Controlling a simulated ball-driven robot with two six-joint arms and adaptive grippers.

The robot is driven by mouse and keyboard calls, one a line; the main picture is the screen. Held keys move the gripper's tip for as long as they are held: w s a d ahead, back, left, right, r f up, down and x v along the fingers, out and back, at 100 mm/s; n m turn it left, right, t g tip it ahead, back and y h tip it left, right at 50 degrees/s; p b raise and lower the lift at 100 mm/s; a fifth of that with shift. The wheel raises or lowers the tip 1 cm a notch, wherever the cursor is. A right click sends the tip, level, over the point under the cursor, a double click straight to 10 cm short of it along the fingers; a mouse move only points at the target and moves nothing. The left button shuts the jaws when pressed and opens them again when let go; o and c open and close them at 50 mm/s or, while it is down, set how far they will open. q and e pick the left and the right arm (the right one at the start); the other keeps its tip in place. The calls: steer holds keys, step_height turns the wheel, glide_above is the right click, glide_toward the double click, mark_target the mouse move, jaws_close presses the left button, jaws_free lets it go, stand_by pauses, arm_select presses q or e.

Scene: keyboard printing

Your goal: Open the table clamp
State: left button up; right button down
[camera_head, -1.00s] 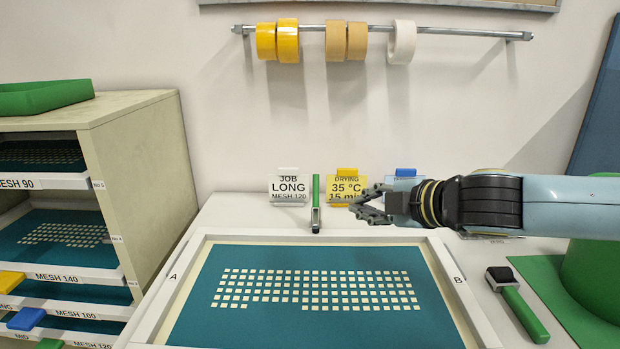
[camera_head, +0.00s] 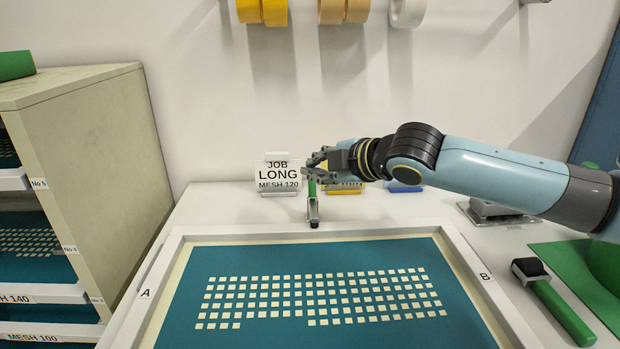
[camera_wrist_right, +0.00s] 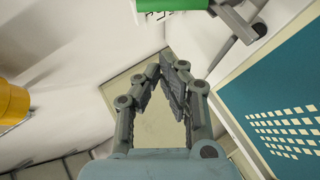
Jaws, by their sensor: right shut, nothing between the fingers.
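The table clamp (camera_head: 313,211) stands at the back edge of the screen frame, with a metal body and an upright green handle (camera_head: 312,189). In the right wrist view, the green handle (camera_wrist_right: 172,4) is cut off at the top edge, and the clamp's metal part (camera_wrist_right: 238,22) shows beside it. My right gripper (camera_head: 309,168) is at the handle's top in the head view and overlaps it; I cannot tell if they touch. In the right wrist view its fingers (camera_wrist_right: 167,72) converge, shut and empty, with the handle outside them. My left gripper is not in view.
The screen frame (camera_head: 160,285) with a teal mesh fills the front middle. The JOB LONG card (camera_head: 278,176) stands just left of the clamp. A green-handled tool (camera_head: 562,312) lies at right. A screen rack (camera_head: 95,125) stands at left; tape rolls (camera_head: 262,12) hang above.

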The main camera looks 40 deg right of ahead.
glide_above(311, 201)
step_height(311, 201, down, 2)
steer(key=f, duration=0.1)
steer(key=shift+w, duration=0.1)
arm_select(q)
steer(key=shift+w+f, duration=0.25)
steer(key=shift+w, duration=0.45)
